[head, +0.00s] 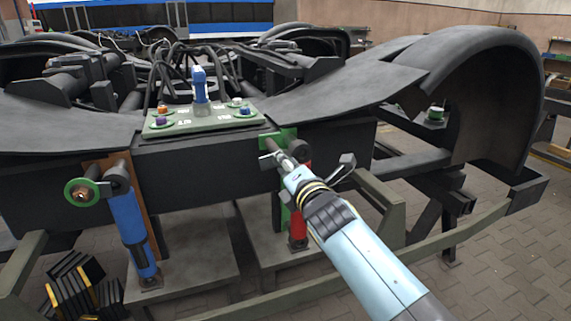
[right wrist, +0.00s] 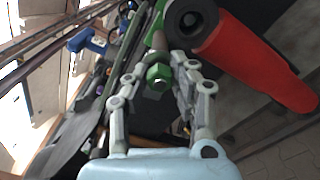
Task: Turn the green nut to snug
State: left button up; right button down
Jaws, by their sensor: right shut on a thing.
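The green nut (right wrist: 158,76) shows in the right wrist view on the end of a bolt, beside the top of the red damper (right wrist: 250,55). My right gripper (right wrist: 157,72) has its grey fingers around the nut and is shut on it. In the head view, my right gripper (head: 287,163) reaches to the green bracket (head: 283,137) at the top of the red damper (head: 299,225). The nut cannot be made out there, behind my gripper. How tight the nut sits cannot be told. My left gripper is not in view.
A green plate (head: 205,120) on the dark frame carries coloured caps and a blue upright tool (head: 199,85). A blue damper (head: 128,220) hangs at left. A dark wheel arch (head: 490,90) rises at right. Paved floor is open at the lower right.

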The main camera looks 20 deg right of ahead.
jog(key=shift+s+f+m+p, duration=0.1)
jog(key=shift+m+p, duration=1.5)
jog(key=shift+m, duration=6.8)
jog(key=shift+f+m+p, duration=0.1)
jog(key=shift+m+p, duration=1.5)
jog(key=shift+m, duration=6.8)
jog(key=c, duration=1.1)
grip_release()
jog(key=shift+r, duration=0.15)
jog(key=shift+c, duration=0.2)
